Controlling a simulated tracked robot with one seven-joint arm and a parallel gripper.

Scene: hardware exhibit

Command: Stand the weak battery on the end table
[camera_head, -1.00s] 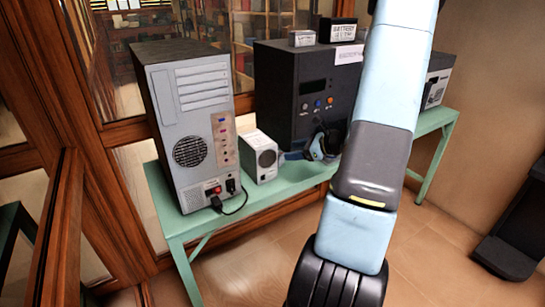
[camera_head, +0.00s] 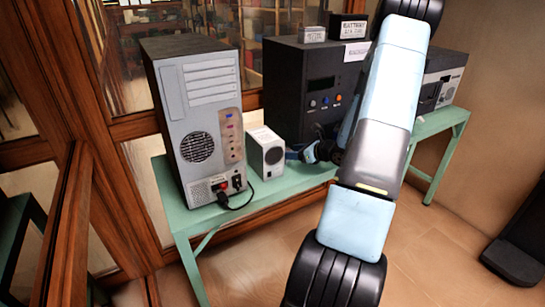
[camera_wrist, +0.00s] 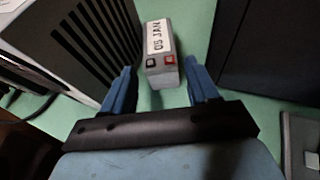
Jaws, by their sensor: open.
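A grey battery (camera_wrist: 160,58) with a white label reading "05 JAN" and one black and one red terminal shows in the wrist view. It stands on the green table (camera_wrist: 190,20). My gripper (camera_wrist: 159,70) is open, its blue fingers on either side of the battery's near end, apparently not closed on it. In the head view my gripper (camera_head: 312,152) is low over the green table (camera_head: 290,185), beside the black cabinet; the battery there is hidden. A grey battery (camera_head: 312,34) and a black battery (camera_head: 347,28) sit on the black cabinet. I cannot tell which table is the end table.
A tall computer tower (camera_head: 195,120) and a small white speaker-like box (camera_head: 265,153) stand left of my gripper. The black cabinet (camera_head: 300,90) with knobs stands close on the right. Another grey device (camera_head: 440,80) is at the table's right end. Gaps are narrow.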

